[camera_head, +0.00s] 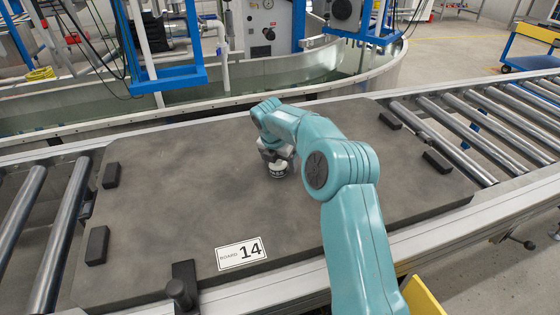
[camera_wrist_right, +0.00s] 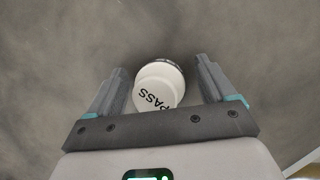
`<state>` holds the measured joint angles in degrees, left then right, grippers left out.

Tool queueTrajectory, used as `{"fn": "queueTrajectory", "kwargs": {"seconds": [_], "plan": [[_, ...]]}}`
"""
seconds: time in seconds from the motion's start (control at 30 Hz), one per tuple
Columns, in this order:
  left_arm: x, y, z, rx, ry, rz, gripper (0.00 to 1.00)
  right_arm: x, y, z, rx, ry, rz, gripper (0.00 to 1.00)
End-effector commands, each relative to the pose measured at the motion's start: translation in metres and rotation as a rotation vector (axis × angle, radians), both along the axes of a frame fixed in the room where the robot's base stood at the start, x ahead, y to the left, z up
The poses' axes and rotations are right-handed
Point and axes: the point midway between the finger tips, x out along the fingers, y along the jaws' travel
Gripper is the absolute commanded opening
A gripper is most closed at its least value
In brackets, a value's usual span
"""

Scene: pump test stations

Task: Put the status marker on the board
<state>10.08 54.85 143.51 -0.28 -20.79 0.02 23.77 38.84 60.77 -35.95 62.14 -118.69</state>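The status marker (camera_head: 278,170) is a small white round piece with a dark band, beneath my right gripper near the middle of the grey board (camera_head: 180,190). It appears to stand on the board. In the right wrist view the marker (camera_wrist_right: 158,88) shows the word PASS on its white top. My right gripper (camera_wrist_right: 160,85) is open, with one finger on each side of the marker and a gap to both. In the head view my right gripper (camera_head: 277,153) is small and partly hidden by its arm. My left gripper is not in view.
The board carries a BOARD 14 label (camera_head: 240,253) at its front and small black blocks (camera_head: 97,245) near its side edges. Conveyor rollers (camera_head: 62,235) show at both sides. A water tank (camera_head: 130,105) with blue frames stands behind. The board's left half is clear.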

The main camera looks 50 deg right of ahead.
Motion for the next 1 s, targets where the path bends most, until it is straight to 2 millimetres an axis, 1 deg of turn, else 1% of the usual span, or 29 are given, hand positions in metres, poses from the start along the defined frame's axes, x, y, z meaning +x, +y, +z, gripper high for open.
{"fn": "queueTrajectory", "kwargs": {"seconds": [0.1,0.17,0.27,0.5,0.6,0.7,0.8,1.0], "plan": [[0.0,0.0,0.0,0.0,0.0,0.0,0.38,0.0,0.0,0.001,-0.001,-0.001,0.0,0.83],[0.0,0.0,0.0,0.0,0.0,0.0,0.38,0.0,0.0,0.006,0.0,-0.002,0.001,0.83],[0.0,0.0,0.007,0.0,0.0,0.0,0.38,-0.001,0.005,0.021,0.0,-0.003,0.002,0.83],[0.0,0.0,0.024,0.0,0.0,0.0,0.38,-0.007,0.022,0.076,-0.001,-0.003,0.002,0.83],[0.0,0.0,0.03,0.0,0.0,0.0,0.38,-0.009,0.029,0.094,-0.001,-0.002,0.002,0.83],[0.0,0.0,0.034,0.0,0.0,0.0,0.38,-0.01,0.033,0.107,0.0,-0.002,0.001,0.83],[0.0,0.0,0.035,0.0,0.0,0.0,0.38,-0.012,0.036,0.115,-0.001,-0.001,0.0,0.83],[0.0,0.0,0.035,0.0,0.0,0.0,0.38,-0.012,0.037,0.117,-0.001,0.0,0.0,0.83]]}}
